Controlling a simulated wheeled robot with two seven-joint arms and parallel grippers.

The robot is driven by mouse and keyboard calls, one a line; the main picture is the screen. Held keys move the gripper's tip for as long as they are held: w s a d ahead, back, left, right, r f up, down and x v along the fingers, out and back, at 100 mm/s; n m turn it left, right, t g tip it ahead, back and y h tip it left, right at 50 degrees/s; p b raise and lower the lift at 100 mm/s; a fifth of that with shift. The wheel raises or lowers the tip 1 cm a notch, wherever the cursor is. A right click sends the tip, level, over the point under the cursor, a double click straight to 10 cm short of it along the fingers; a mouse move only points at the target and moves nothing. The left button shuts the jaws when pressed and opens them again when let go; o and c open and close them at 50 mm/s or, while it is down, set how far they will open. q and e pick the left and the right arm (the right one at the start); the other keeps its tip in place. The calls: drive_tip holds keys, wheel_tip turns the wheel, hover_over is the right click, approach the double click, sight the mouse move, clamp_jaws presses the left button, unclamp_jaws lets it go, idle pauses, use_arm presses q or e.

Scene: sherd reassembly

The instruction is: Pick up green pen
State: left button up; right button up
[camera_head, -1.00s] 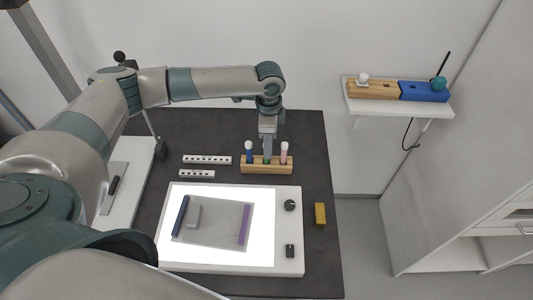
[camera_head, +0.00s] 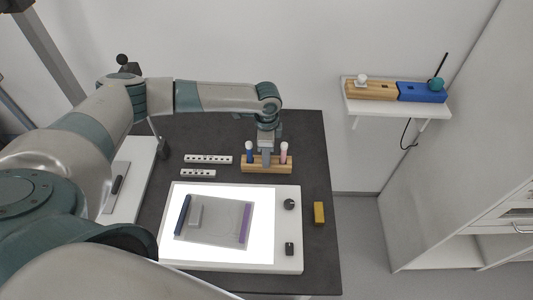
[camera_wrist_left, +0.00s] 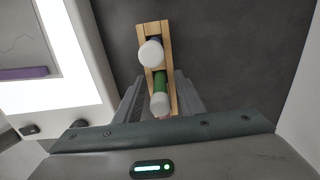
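The green pen (camera_wrist_left: 160,88) stands in the wooden pen rack (camera_wrist_left: 144,76) in the left wrist view, its pale end towards the camera. In the head view my gripper hides the pen. My left gripper (camera_head: 266,160) points down over the middle of the rack (camera_head: 253,168). In the wrist view its fingers (camera_wrist_left: 158,98) are on either side of the green pen, apart, with a gap to the pen. A blue pen (camera_head: 249,152) and a pink pen (camera_head: 283,152) stand at either side. My right gripper is not in view.
A lit panel (camera_head: 168,247) with a grey sheet and purple and dark blue bars lies in front of the rack. Two white slotted strips (camera_head: 208,158) lie to the left. A yellow block (camera_head: 319,213) lies at the right. A wall shelf (camera_head: 400,108) is at the back right.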

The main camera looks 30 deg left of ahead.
use_arm(q)
drive_tip(key=shift+c, duration=0.6)
clamp_jaws()
drive_tip(key=shift+r, duration=0.1)
wheel_tip(320, 180, up, 8)
drive_tip(key=shift+r+b, duration=0.25)
drive_tip(key=shift+b, duration=0.9)
drive_tip(key=shift+r, duration=0.7)
drive_tip(key=shift+d+r, duration=0.1)
